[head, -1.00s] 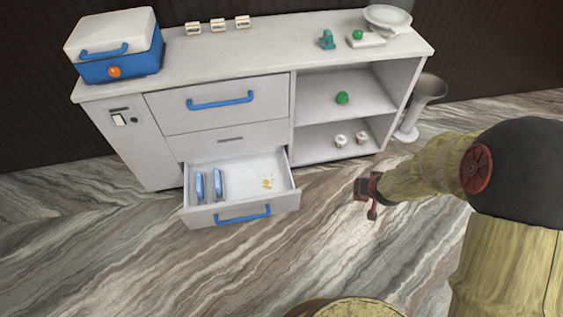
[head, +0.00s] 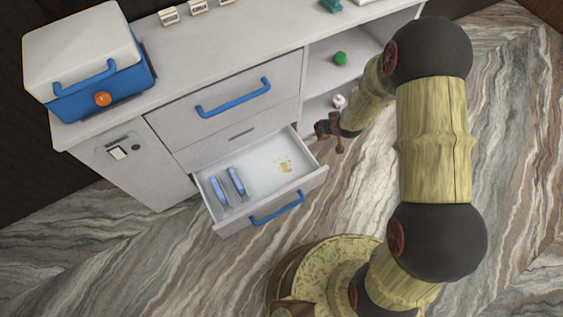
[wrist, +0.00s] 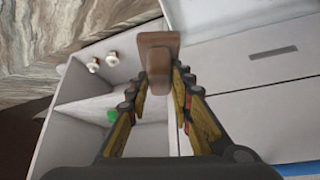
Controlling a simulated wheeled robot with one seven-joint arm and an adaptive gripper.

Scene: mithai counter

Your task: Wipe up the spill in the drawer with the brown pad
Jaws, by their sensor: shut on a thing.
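The spill (head: 285,166) is a scatter of yellowish-brown specks on the floor of the open bottom drawer (head: 262,178), toward its right side. Two blue-handled things (head: 228,186) lie in the left part of the drawer. My gripper (head: 328,130) is just right of the drawer, in front of the open shelves. In the wrist view my gripper (wrist: 160,85) is shut on the brown pad (wrist: 158,52), which sticks out beyond the fingertips. Part of the pad is hidden between the fingers.
A blue and white box (head: 90,62) stands on the counter top (head: 215,50). A closed drawer with a blue handle (head: 233,97) is above the open one. A green ball (head: 341,58) and a small white item (head: 339,101) sit on the shelves. Marbled floor lies free in front.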

